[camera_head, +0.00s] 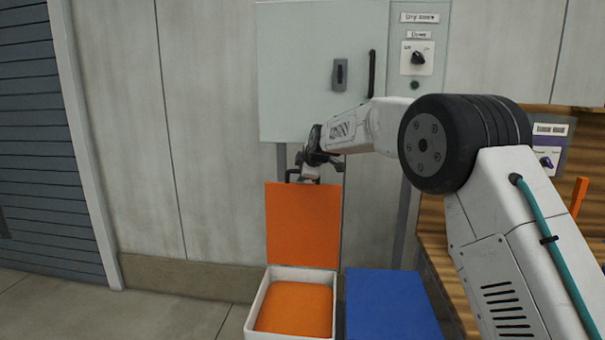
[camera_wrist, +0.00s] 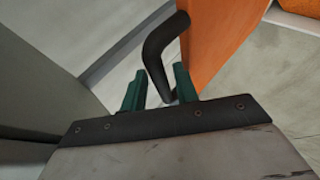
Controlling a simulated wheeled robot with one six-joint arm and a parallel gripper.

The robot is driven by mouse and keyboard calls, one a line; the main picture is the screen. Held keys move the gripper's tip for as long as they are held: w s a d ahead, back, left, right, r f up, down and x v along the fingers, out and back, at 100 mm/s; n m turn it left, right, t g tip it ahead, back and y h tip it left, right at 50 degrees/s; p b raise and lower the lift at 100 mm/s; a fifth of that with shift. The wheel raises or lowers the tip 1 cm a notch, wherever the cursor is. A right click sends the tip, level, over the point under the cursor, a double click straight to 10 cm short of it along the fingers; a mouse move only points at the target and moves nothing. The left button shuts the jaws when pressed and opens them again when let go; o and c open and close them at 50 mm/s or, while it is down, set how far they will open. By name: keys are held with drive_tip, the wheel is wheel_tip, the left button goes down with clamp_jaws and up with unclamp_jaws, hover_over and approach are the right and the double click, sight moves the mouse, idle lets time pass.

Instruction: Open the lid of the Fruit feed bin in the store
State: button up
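An orange lid (camera_head: 303,224) stands upright at the back of a white bin (camera_head: 250,322) in the head view. The bin is open and shows orange contents (camera_head: 296,308). No label naming it is readable. The lid's dark bar handle (camera_wrist: 157,52) shows in the wrist view, beside the orange lid face (camera_wrist: 212,38). My gripper (camera_head: 312,166) is at the lid's top edge, by the handle. In the wrist view its two green fingers (camera_wrist: 156,88) are apart, with the handle's lower end between them, closer to the right finger. Contact is unclear.
A closed blue lid (camera_head: 390,304) is just right of the open bin. A grey cabinet (camera_head: 305,70) with a dark handle hangs on the wall behind my gripper. Corrugated brown panelling (camera_head: 432,240) is at right. The floor (camera_head: 150,312) at left is clear.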

drive_tip(key=shift+s, duration=0.1)
drive_tip(key=v, duration=0.7)
drive_tip(key=shift+s+d+r, duration=0.2)
drive_tip(key=shift+s+r, duration=0.05)
